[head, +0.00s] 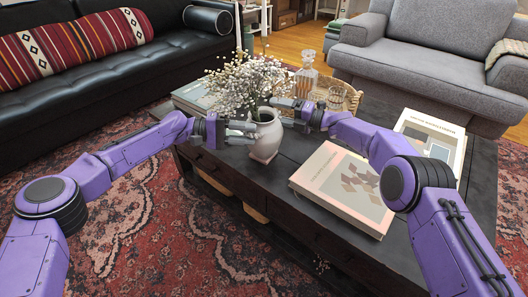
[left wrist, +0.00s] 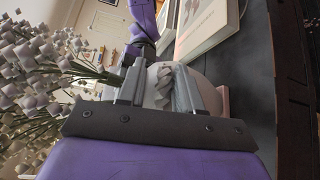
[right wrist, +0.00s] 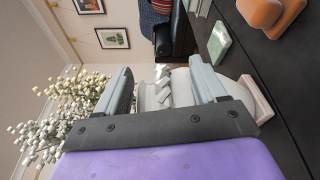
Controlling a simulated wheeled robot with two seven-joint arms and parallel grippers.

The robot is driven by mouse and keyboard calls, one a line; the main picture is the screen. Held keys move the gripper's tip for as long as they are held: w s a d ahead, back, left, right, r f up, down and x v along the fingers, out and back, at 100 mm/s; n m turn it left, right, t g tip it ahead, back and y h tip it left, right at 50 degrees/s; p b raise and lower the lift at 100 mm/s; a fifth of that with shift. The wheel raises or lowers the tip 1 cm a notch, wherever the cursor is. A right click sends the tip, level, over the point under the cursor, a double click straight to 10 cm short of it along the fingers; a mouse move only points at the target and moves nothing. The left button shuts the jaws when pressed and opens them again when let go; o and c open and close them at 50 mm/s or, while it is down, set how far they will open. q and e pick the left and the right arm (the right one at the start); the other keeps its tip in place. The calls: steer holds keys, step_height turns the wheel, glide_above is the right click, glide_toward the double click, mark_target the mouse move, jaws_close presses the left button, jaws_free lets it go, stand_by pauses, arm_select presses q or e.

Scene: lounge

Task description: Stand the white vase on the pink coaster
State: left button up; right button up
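The white vase (head: 266,137) holds a bunch of white flowers and stands upright near the dark table's left edge. My left gripper (head: 252,133) is at its left side, fingers apart, with part of the vase (left wrist: 160,87) between them in the left wrist view. My right gripper (head: 279,106) is at its upper right, fingers wide apart around part of the vase (right wrist: 180,88). I see no firm squeeze by either. The pink coaster (right wrist: 257,99) shows at the vase's base in the right wrist view; whether they touch is unclear.
A large book (head: 345,190) lies right of the vase, with another book (head: 433,135) behind it. A glass decanter (head: 306,77) stands at the back. A green coaster (right wrist: 220,42) and an orange-brown object (right wrist: 270,10) lie beyond the vase.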

arm_select(q)
steer(key=o, duration=0.4)
steer(key=shift+w+a+f, duration=0.15)
steer(key=shift+f, duration=0.1)
arm_select(e)
steer(key=shift+s+a+f+g, duration=0.3)
steer(key=shift+s+a+f, duration=0.15)
steer(key=shift+a, duration=0.3)
arm_select(q)
steer(key=shift+o, duration=0.4)
arm_select(e)
steer(key=shift+s+r, duration=0.1)
steer(key=shift+w+d, duration=0.15)
steer(key=shift+w, duration=0.2)
steer(key=shift+d, duration=0.1)
steer(key=o, duration=0.4)
arm_select(q)
steer(key=a+r, duration=0.2)
steer(key=a, duration=0.5)
steer(key=shift+a, duration=0.4)
arm_select(e)
steer(key=shift+o, duration=0.2)
steer(key=shift+d, duration=0.15)
